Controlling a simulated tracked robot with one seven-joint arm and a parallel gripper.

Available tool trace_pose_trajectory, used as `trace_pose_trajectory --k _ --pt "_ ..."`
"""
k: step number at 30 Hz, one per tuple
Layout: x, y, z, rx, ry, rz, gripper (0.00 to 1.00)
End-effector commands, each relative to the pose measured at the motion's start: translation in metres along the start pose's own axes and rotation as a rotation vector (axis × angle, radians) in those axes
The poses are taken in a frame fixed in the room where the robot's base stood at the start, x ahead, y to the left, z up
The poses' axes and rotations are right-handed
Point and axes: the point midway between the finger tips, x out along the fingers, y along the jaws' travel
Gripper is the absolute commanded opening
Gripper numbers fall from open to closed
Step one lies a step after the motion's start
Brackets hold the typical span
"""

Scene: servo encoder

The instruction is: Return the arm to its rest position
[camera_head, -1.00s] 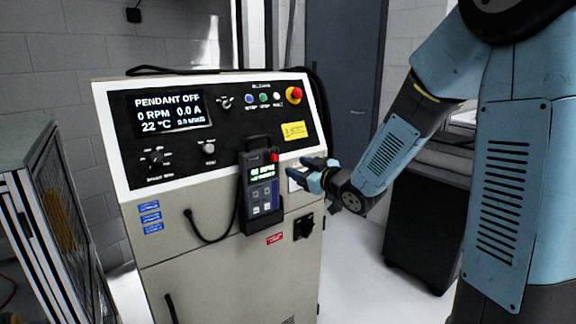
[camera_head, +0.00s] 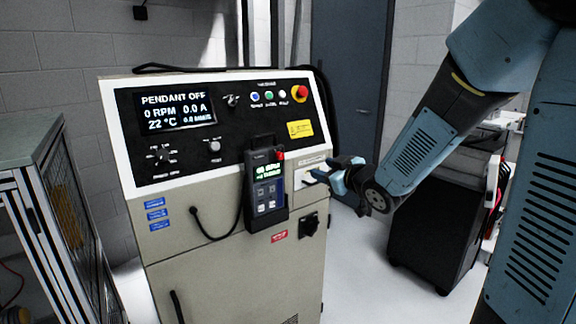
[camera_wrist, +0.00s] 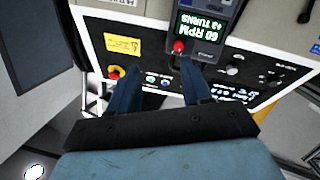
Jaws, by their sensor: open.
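My arm (camera_head: 420,150) in blue and black reaches in from the right side of the head view. My gripper (camera_head: 318,174) is in front of the cabinet, to the right of the handheld pendant (camera_head: 267,185). In the wrist view my gripper (camera_wrist: 155,75) shows two blue fingers spread apart with nothing between them. The pendant (camera_wrist: 203,20) shows at the top of that view, upside down, with a lit "60 RPM" screen and a red button. In the head view the pendant sits in a holder on the cabinet front.
The grey cabinet (camera_head: 230,270) has a display (camera_head: 175,110) reading "PENDANT OFF, 0 RPM" and a red emergency knob (camera_head: 300,92). A metal-framed enclosure (camera_head: 45,215) stands at left. A dark cart (camera_head: 430,225) stands behind my arm. Pale floor is open between cabinet and cart.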

Motion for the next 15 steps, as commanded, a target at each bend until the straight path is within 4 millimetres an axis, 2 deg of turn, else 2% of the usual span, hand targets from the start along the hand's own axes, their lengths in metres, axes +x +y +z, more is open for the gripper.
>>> trace_pose_trajectory --k 5,9,15 --pt "-0.032 0.026 0.002 0.013 -0.198 0.131 0.49" --pt "-0.067 0.040 0.005 0.065 -0.347 0.220 0.49" --pt "-0.126 0.044 0.009 0.185 -0.543 0.310 0.49"
